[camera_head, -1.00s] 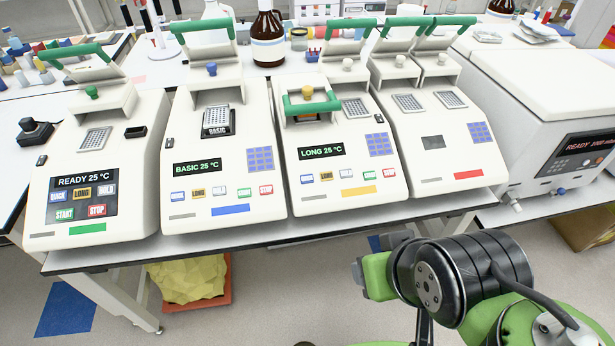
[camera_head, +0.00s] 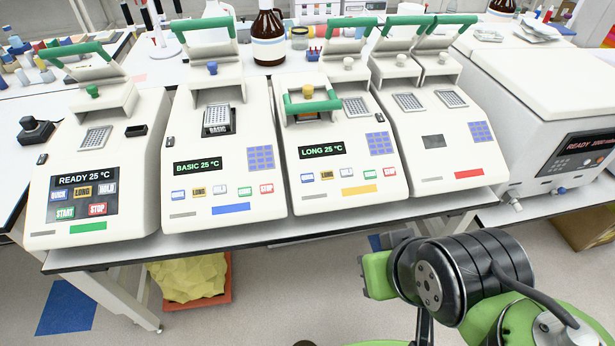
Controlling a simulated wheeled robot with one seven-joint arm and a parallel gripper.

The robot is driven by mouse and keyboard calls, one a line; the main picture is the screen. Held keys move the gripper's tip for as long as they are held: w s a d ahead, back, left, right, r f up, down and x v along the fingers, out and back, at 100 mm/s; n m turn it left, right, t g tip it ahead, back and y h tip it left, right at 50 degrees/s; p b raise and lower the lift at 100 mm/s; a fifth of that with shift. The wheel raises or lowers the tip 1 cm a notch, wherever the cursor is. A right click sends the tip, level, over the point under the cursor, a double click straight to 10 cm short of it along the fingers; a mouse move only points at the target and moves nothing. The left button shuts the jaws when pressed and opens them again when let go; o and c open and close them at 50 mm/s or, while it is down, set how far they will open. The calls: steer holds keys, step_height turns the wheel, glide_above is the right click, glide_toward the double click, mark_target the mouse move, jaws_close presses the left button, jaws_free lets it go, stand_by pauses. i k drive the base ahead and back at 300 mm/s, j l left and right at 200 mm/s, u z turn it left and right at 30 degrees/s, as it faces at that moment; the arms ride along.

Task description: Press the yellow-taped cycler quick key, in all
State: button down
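The yellow-taped cycler (camera_head: 325,210) is the third from the left on the bench, with yellow tape (camera_head: 360,189) on its lower front. Its display (camera_head: 322,150) reads LONG 25 °C. Below the display is a row of small keys; the leftmost, blue-edged one (camera_head: 307,178) appears to be the quick key, though its label is too small to read surely. Its green lid handle (camera_head: 312,106) is low over the left block; the right block is uncovered. My arm is at the lower right, in front of the bench and apart from the cycler.
Green-taped (camera_head: 140,180) and blue-taped (camera_head: 185,140) cyclers stand to the left, and a red-taped one (camera_head: 420,150) to the right. A white machine (camera_head: 530,85) stands at far right. The bench's front edge (camera_head: 280,236) lies between my arm and the cyclers.

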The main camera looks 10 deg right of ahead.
mark_target(306, 178)
steer(key=i+j+z, duration=0.15)
steer(key=j, duration=0.4)
steer(key=i+j+z, duration=0.2)
steer(key=j, duration=0.35)
steer(key=i+j+z, duration=0.15)
steer(key=j, duration=0.4)
steer(key=j+z, duration=0.15)
steer(key=j, duration=0.45)
